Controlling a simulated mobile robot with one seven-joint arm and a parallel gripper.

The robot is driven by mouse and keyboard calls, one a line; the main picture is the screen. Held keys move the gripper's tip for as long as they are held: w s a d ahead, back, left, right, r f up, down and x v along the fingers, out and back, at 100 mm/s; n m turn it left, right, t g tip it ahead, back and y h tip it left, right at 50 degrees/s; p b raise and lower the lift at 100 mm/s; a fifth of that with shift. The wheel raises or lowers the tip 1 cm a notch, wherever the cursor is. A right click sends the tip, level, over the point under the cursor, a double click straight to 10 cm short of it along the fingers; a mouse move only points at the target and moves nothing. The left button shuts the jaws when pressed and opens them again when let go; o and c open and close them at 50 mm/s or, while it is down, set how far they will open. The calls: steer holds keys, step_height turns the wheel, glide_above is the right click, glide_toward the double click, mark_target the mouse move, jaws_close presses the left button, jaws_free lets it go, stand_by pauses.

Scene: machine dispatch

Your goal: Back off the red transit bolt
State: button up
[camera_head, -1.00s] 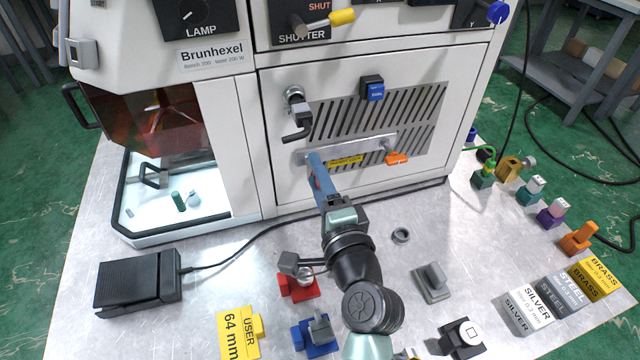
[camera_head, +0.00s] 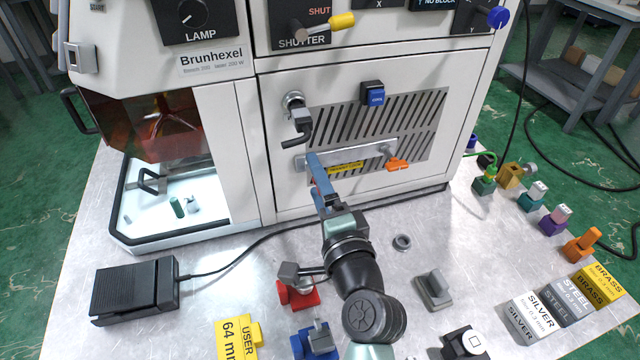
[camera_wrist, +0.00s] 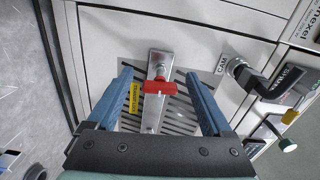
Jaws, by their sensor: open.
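The red transit bolt (camera_wrist: 160,87) shows in the wrist view as a red crossbar handle. It sits on a pale metal strip (camera_wrist: 151,122) on the machine's front panel, beside a yellow label (camera_wrist: 134,97). My gripper (camera_wrist: 164,98) is open, with one blue finger on each side of the bolt. A gap shows between the handle and each finger. In the head view my gripper (camera_head: 316,172) reaches to the left part of the strip (camera_head: 372,153) and mostly hides the bolt. How far the fingertips are from the panel is hard to tell.
An orange catch (camera_head: 397,163) is at the strip's right end. A dark lever (camera_head: 298,135) juts out above its left end, and a blue-faced block (camera_head: 374,95) is higher up. A red holder (camera_head: 300,293), a blue holder (camera_head: 316,340) and a grey block (camera_head: 433,288) stand near my arm.

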steer(key=v, duration=0.4)
stand_by(0.3)
